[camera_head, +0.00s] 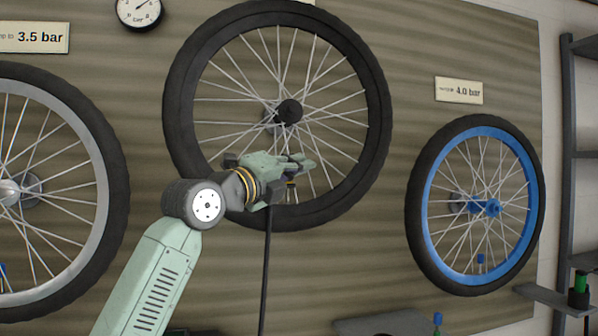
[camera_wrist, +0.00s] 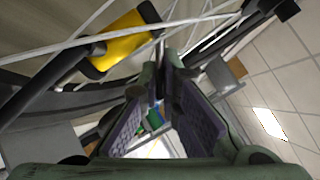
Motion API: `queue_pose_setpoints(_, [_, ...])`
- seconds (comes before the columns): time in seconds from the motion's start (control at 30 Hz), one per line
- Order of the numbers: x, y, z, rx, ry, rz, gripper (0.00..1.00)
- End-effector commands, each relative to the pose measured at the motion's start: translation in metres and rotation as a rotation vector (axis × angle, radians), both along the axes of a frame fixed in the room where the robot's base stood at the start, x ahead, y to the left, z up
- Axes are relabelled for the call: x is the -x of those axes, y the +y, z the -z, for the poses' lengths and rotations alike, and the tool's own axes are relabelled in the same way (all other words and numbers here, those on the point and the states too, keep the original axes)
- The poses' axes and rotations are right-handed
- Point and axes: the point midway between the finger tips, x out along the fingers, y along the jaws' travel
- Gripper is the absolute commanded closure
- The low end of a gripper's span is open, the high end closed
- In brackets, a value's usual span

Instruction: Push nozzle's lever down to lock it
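The nozzle shows in the wrist view as a yellow body (camera_wrist: 122,42) with black parts, at the upper left beyond my fingers. A black piece at its upper right may be the lever, but I cannot tell its position. In the head view the nozzle (camera_head: 291,186) is small, at the lower inside rim of the middle black wheel (camera_head: 180,105), partly hidden by my gripper. My gripper (camera_head: 308,162) is just above it, and it also shows in the wrist view (camera_wrist: 163,68). Its fingertips look close together, with nothing seen held; whether they touch is unclear.
A black hose (camera_head: 266,270) hangs down below my gripper. Spokes (camera_wrist: 60,45) cross close to the nozzle. A grey-rimmed wheel (camera_head: 112,165) is at the left and a blue-rimmed wheel (camera_head: 424,225) at the right, on the wooden wall panel (camera_head: 400,50). A shelf (camera_head: 385,322) is below.

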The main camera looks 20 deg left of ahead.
Motion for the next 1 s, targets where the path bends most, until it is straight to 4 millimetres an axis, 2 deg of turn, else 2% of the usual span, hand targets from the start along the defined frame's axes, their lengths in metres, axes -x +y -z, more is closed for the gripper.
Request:
queue_pose_setpoints(0.67, [-0.0011, 0.0011, 0.0037, -0.054, -0.039, 0.002, 1.00])
queue_pose_setpoints(0.7, [-0.0012, 0.0009, 0.0037, -0.054, -0.039, 0.001, 0.95])
queue_pose_setpoints(0.83, [-0.0012, 0.0011, 0.0036, -0.053, -0.039, 0.000, 0.86])
queue_pose_setpoints(1.0, [-0.0011, 0.0012, 0.0031, -0.053, -0.040, 0.000, 0.86])
